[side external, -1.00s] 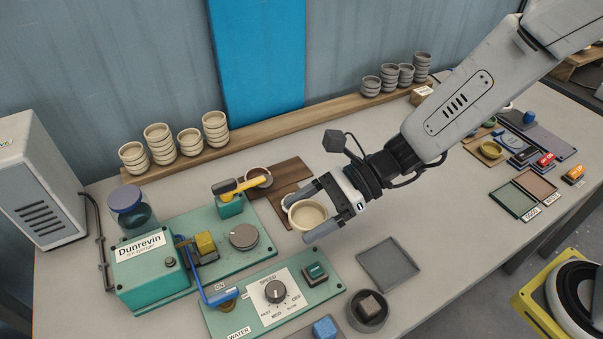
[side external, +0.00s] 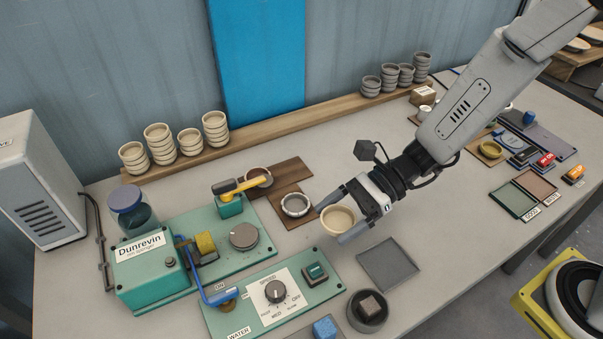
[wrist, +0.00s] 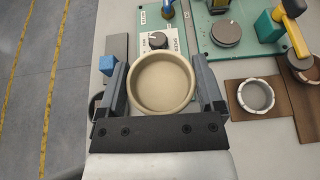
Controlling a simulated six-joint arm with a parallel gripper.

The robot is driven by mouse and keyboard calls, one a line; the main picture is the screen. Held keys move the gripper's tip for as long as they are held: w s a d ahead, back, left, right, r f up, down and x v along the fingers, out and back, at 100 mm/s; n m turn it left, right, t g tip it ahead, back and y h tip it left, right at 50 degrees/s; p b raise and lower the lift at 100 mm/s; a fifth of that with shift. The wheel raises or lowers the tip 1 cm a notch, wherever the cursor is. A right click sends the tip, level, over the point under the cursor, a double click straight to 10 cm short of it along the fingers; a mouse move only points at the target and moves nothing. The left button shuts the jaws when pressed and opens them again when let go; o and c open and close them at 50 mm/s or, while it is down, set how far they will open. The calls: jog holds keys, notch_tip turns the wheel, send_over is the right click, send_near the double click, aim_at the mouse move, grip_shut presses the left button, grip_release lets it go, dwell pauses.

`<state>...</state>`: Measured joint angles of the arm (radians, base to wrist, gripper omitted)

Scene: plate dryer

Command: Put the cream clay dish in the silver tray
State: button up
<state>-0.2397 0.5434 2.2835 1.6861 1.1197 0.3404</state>
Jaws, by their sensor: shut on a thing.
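My gripper (side external: 344,220) is shut on a cream clay dish (side external: 339,221), with one finger on each side of it. The dish is held above the table, tilted somewhat in the side external view. In the wrist view the dish (wrist: 162,83) is empty and sits between both fingers of my gripper (wrist: 163,88). The tray (side external: 389,264) is a flat grey square with a low rim on the table, just right of and nearer than the dish. It looks empty. In the wrist view the tray is mostly hidden behind the gripper.
A white-rimmed round holder (side external: 295,205) stands on a brown board left of the dish. A green control panel (side external: 270,300) with a knob lies at the front. A dark round bowl with a block (side external: 368,309) stands just before the tray. Stacked cream dishes (side external: 160,143) line the back shelf.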

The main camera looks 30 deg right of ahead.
jog(key=n+g, duration=0.2)
send_over(389, 263)
notch_tip(389, 263, down, 4)
jog(key=shift+f, duration=0.2)
jog(key=shift+f, duration=0.1)
jog(key=shift+f, duration=3.3)
jog(key=shift+f, duration=0.55)
jog(key=o, duration=1.1)
jog(key=shift+d, duration=0.2)
